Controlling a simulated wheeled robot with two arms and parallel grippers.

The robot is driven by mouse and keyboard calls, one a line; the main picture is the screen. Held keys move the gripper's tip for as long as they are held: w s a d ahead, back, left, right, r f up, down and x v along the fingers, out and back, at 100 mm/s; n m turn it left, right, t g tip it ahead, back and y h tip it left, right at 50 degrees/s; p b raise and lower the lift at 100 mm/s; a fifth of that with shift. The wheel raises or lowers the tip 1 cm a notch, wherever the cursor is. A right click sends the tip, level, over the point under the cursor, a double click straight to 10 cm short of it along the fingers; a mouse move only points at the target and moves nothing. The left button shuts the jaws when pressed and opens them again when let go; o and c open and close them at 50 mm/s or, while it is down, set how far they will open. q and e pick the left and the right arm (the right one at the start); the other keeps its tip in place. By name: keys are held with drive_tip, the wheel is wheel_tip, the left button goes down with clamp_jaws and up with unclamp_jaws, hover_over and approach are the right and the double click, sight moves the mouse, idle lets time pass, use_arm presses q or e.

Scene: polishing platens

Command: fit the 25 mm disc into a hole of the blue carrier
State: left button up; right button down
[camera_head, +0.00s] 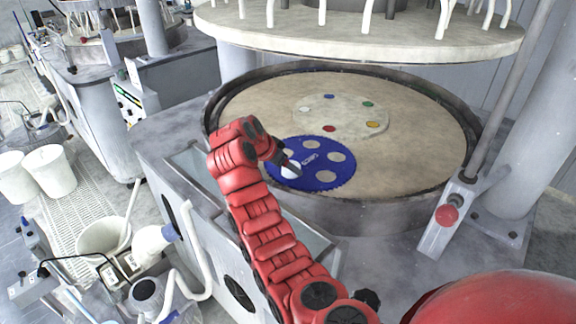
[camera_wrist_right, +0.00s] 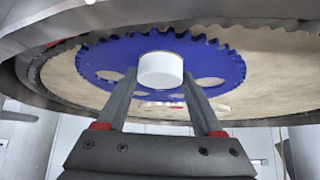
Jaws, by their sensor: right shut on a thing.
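The blue carrier (camera_head: 322,163) is a toothed disc with several round holes, lying flat on the tan platen (camera_head: 400,150) at its near left part. It also shows in the wrist view (camera_wrist_right: 105,62). My right gripper (camera_head: 284,162) is at the carrier's left part. It is shut on the white 25 mm disc (camera_head: 290,171), which also shows between the fingertips in the wrist view (camera_wrist_right: 160,70). The disc overlaps the carrier in both views; I cannot tell whether it touches the carrier or sits over a hole. My left gripper is not in view.
A dark raised rim (camera_head: 390,212) surrounds the platen. The upper plate (camera_head: 370,38) hangs over its back. Coloured dots mark the platen's paler centre (camera_head: 340,117). A lever with a red knob (camera_head: 446,215) stands at the right. White buckets (camera_head: 50,170) stand on the floor at left.

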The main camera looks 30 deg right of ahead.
drive_tip(key=shift+f, duration=0.4)
unclamp_jaws()
drive_tip(key=shift+a, duration=0.1)
drive_tip(key=shift+s+b, duration=0.1)
drive_tip(key=shift+b, duration=0.2)
drive_tip(key=shift+a+r, duration=0.2)
drive_tip(key=shift+r, duration=0.05)
drive_tip(key=v, duration=0.3)
drive_tip(key=shift+d+r+p, duration=0.1)
drive_tip(key=shift+r+p, duration=0.15)
drive_tip(key=shift+p, duration=0.15)
drive_tip(key=p+v, duration=1.3)
drive_tip(key=p, duration=0.4)
drive_tip(key=shift+a, duration=0.35)
